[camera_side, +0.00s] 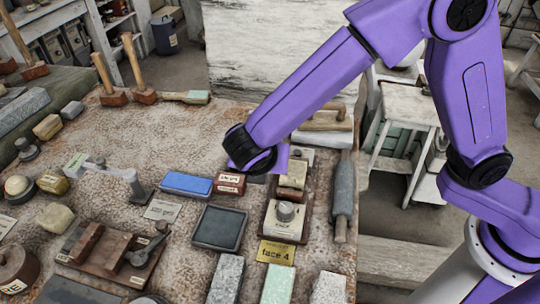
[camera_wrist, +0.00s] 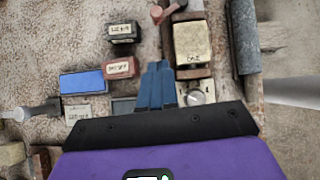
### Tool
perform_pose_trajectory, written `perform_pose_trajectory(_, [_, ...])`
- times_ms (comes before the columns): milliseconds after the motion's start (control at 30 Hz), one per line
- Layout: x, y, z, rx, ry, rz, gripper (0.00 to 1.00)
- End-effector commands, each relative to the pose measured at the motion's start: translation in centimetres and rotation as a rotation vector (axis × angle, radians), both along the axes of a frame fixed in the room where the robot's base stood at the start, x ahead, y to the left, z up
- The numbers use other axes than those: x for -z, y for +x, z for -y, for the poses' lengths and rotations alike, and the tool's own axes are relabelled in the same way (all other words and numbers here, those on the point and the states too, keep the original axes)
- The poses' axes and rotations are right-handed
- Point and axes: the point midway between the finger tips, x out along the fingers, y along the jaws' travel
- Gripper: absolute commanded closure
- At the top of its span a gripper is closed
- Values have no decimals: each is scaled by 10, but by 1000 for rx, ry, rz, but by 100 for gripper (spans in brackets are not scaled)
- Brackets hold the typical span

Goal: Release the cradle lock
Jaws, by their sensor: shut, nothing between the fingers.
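My gripper (camera_wrist: 157,68) shows blue fingers together and empty in the wrist view. They are over the table beside a block on a dark base, well to the right of that stand. In the side view my purple wrist hides the fingers.
A block (camera_wrist: 192,42) on a dark base stands beside a round knob (camera_wrist: 196,97). A blue box (camera_side: 186,184), a red labelled box (camera_side: 229,183), a dark square tray (camera_side: 219,228) and a grey cylinder (camera_side: 343,195) crowd the table. A pale sphere (camera_side: 17,185) rests far left.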

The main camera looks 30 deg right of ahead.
Motion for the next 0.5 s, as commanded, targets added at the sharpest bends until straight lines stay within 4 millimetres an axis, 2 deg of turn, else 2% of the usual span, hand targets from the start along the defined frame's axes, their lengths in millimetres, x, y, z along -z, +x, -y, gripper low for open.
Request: perform_pose_trajectory(500, [70, 42, 39, 3, -2, -3, 100])
